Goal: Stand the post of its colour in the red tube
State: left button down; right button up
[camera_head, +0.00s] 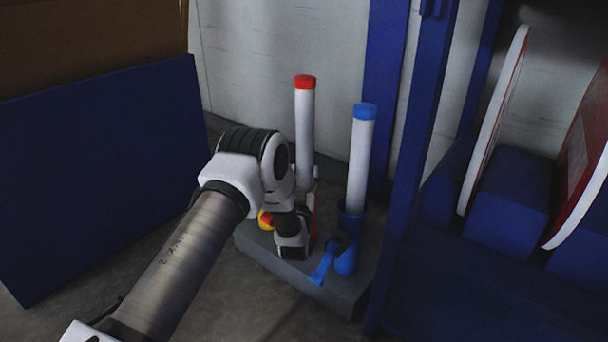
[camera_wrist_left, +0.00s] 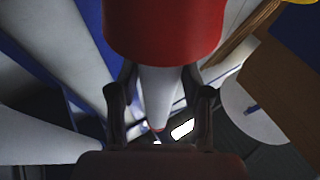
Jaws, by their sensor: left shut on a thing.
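A white post with a red cap (camera_head: 305,115) stands roughly upright in the head view. My left gripper (camera_head: 308,182) is shut on it below the cap. My right gripper is not in view.
A white post with a blue cap (camera_head: 360,150) stands in a blue tube (camera_head: 347,242) close on the right. A grey base (camera_head: 335,292) lies beneath the tubes. A blue rack (camera_head: 410,160) with round signs (camera_head: 494,120) stands right; a blue panel (camera_head: 100,170) stands left.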

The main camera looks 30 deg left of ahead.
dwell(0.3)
pick_arm(q)
jog(key=shift+c, duration=2.1)
grip_release()
jog(key=shift+f, duration=0.1)
jog(key=shift+s+d+f, duration=0.1)
jog(key=shift+s+d, duration=0.05)
jog(key=shift+s, duration=0.05)
jog(key=v, duration=0.7)
